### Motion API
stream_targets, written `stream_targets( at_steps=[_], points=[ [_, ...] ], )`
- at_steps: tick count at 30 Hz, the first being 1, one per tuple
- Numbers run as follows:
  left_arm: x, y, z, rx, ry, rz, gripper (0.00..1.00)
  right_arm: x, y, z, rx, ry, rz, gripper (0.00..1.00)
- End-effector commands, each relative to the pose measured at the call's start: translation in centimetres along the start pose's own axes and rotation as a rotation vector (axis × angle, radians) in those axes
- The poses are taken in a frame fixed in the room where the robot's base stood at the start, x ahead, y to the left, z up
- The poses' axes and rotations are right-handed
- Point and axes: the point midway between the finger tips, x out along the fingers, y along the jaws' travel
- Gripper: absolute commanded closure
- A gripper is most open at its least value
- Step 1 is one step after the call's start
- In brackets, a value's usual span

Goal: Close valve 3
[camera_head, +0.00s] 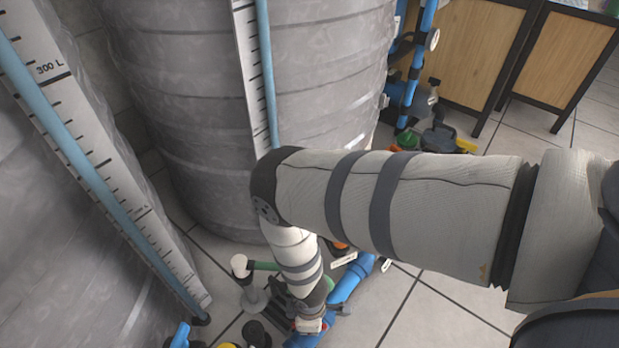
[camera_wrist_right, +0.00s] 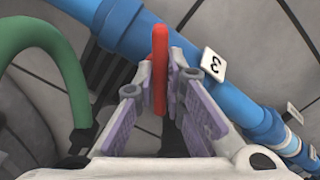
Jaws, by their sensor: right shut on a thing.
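Valve 3 shows in the right wrist view as a red handle (camera_wrist_right: 160,58) beside a blue pipe (camera_wrist_right: 150,42), with a white tag (camera_wrist_right: 213,66) marked 3 on the pipe's right side. The handle stands at a slant to the pipe. My right gripper (camera_wrist_right: 158,88) has its purple-padded fingers on both sides of the handle, closed on it. In the head view my right arm reaches down from the right, and its gripper (camera_head: 309,318) is low by the blue pipe (camera_head: 348,283); the handle is hidden there. My left gripper is not in view.
A green hose (camera_wrist_right: 62,66) curves close on the left in the wrist view. Large grey tanks (camera_head: 190,110) with level scales stand behind and left. More blue piping (camera_head: 412,85) stands at the back. Bare tiled floor (camera_head: 440,310) lies at the lower right.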

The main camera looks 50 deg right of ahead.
Motion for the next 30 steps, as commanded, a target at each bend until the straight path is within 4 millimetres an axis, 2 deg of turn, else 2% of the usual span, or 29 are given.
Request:
stream_targets(
  at_steps=[15, 30],
  points=[
    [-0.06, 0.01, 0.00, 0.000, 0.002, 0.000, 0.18, 0.02, 0.01, -0.02, 0.439, 0.001, 0.000, 1.00],
    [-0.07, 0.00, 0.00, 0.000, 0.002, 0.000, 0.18, 0.03, 0.01, -0.03, 0.626, 0.001, 0.000, 1.00]
  ],
)
